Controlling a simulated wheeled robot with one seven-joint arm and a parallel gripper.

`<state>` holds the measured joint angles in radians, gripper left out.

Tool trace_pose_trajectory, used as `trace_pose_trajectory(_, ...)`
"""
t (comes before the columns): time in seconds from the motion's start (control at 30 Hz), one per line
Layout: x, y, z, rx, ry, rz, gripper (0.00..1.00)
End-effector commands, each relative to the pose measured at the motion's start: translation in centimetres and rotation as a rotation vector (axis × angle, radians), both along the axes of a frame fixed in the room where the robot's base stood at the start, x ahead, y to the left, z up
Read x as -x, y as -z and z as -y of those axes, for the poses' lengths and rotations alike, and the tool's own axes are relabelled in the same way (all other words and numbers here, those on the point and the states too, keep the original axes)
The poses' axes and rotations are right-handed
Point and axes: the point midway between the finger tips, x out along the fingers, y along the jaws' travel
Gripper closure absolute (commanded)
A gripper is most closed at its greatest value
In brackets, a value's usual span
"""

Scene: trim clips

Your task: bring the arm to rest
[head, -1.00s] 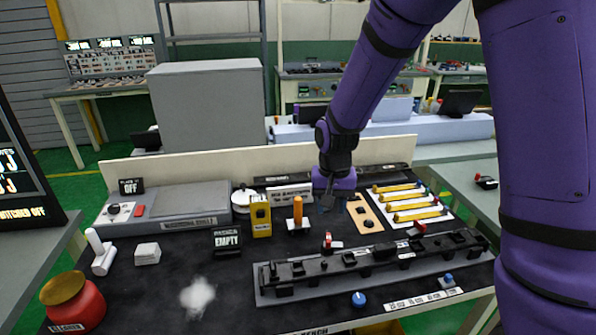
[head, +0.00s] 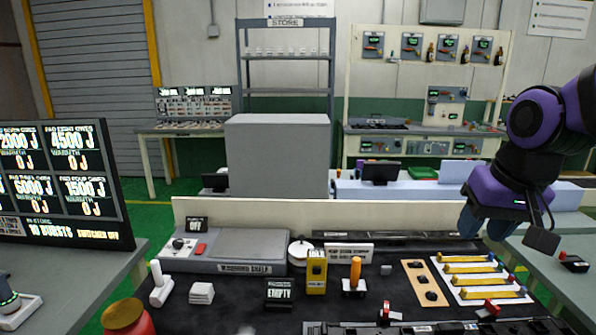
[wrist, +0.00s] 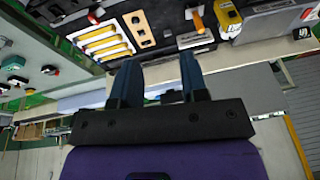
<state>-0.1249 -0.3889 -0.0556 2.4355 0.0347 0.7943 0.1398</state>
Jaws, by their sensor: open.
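My purple arm ends in my gripper (head: 480,222), at the right of the head view. It hangs above the back right part of the black bench (head: 230,305), near the tray of yellow bars (head: 470,268). In the wrist view my gripper (wrist: 157,75) shows two blue fingers set apart, with nothing between them. The tray of yellow bars also shows upside down in the wrist view (wrist: 105,43), beyond the fingers. The gripper touches nothing that I can see.
The bench holds a wooden plate (head: 425,283), an orange-handled tool (head: 355,273), a yellow box (head: 316,272) and a grey warming shelf (head: 240,250). A low cream board (head: 330,215) runs along its back. A dark screen (head: 60,185) stands at the left. Air around the gripper looks clear.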

Motion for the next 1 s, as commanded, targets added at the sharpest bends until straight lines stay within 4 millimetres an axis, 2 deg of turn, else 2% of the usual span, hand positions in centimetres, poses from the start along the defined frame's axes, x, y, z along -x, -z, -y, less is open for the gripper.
trace_pose_trajectory(0.03,1.2,-0.8,0.4,0.006,-0.005,0.025,0.60)
trace_pose_trajectory(0.2,5.0,-2.7,1.3,0.036,-0.034,0.091,0.60)
trace_pose_trajectory(0.43,8.9,-3.9,2.1,0.081,-0.060,0.151,0.60)
trace_pose_trajectory(0.6,10.0,-4.0,2.2,0.095,-0.066,0.167,0.60)
trace_pose_trajectory(1.0,10.1,-4.0,2.3,0.097,-0.068,0.168,0.60)
